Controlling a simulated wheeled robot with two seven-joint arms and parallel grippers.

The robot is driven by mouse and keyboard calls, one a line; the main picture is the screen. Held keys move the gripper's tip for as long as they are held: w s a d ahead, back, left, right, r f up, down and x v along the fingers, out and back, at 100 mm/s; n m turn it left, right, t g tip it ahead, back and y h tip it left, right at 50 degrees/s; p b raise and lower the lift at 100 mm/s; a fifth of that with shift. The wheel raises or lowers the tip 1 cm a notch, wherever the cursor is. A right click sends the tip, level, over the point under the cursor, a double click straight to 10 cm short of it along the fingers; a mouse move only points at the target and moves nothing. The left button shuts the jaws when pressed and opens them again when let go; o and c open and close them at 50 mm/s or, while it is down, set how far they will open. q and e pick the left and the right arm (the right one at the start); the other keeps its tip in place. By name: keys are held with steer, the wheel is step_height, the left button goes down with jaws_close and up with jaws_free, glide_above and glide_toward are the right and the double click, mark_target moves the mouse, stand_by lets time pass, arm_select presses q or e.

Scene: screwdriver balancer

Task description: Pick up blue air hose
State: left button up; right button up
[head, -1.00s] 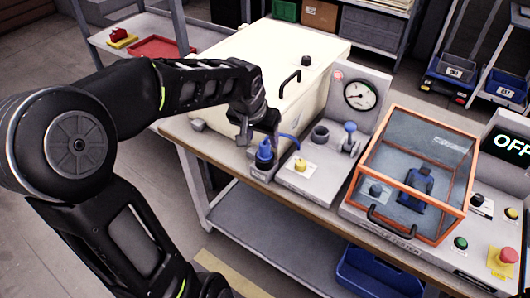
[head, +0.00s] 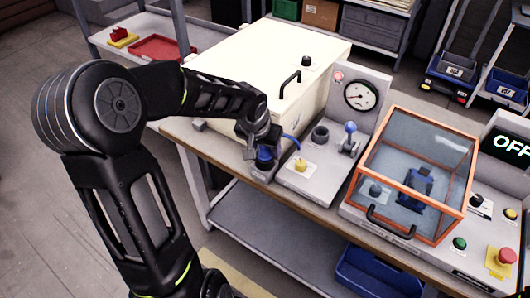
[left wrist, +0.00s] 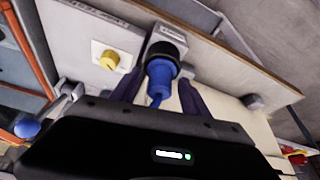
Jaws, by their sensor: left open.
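The blue air hose shows as a blue end piece (head: 265,155) in a dark holder at the front edge of the workbench, with a thin blue line (head: 293,139) curving off to its right. In the left wrist view the blue end piece (left wrist: 160,73) stands in a black collar on a grey block. My left gripper (head: 264,152) is open and low at the end piece. In the wrist view its two dark fingers lie on either side of the blue piece, with a gap visible on the right side. The gripper partly hides the piece in the head view. My right gripper is not in view.
A cream cabinet (head: 240,65) stands behind my left gripper. To the right are a yellow knob (head: 300,165), a blue-topped lever (head: 350,128), a pressure gauge (head: 360,94) and an orange-framed clear box (head: 425,140). The bench's front edge runs close by.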

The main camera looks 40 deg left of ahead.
arm_select(q)
steer(key=shift+c, duration=0.2)
stand_by(0.4)
jaws_close()
stand_by(0.3)
